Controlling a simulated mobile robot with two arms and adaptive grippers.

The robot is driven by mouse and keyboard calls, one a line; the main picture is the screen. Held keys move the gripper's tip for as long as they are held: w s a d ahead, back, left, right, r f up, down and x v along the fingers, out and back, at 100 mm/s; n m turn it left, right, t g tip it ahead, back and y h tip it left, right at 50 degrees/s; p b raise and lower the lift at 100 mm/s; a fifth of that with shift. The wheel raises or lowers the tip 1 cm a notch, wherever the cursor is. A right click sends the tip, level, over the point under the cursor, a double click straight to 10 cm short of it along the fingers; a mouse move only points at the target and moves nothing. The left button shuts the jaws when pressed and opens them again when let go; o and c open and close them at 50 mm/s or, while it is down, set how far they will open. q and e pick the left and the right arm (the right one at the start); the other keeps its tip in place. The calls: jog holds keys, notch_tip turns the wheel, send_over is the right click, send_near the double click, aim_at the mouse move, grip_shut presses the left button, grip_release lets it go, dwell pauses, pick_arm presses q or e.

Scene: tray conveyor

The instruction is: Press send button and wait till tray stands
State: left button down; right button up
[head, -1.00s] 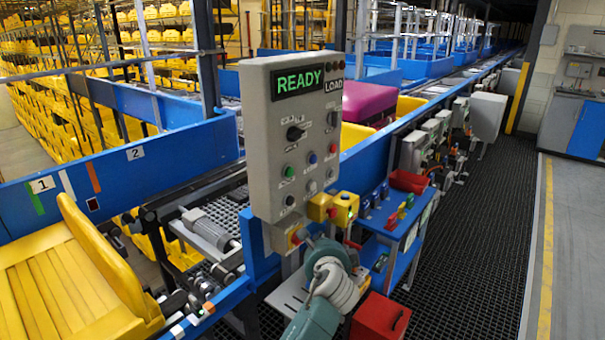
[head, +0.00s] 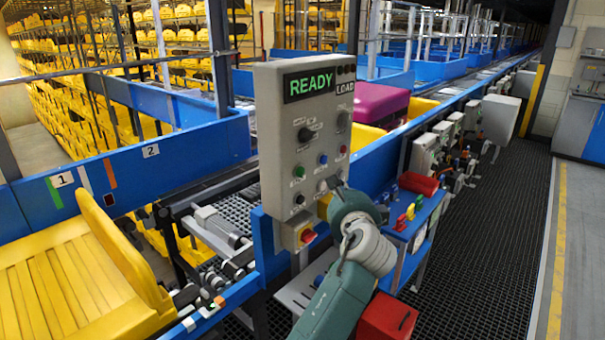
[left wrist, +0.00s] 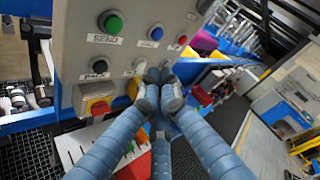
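The grey control panel (head: 285,130) shows READY in green (head: 309,84) and a LOAD label. Its green button (head: 299,171) also shows at the top of the left wrist view (left wrist: 111,23); the label beneath is blurred. Blue and red buttons sit to its right. A yellow tray (head: 75,285) lies tilted at the lower left. My left gripper (left wrist: 157,80) has its fingers drawn together at the panel's lower right, below and right of the green button. I cannot tell whether the tips touch the panel. My right gripper is out of view.
A purple suitcase (head: 381,104) lies in a yellow tray on the conveyor behind the panel. A blue stand (head: 415,230) with coloured items is at right. The dark grated walkway (head: 480,260) is clear.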

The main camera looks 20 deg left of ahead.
aim_at(300, 172)
pick_arm(q)
jog(key=w+a, duration=0.3)
jog(key=a, duration=0.5)
jog(key=shift+p, duration=0.35)
jog(key=shift+a, duration=0.1)
dwell(1.0)
jog(key=shift+a+p, duration=0.4)
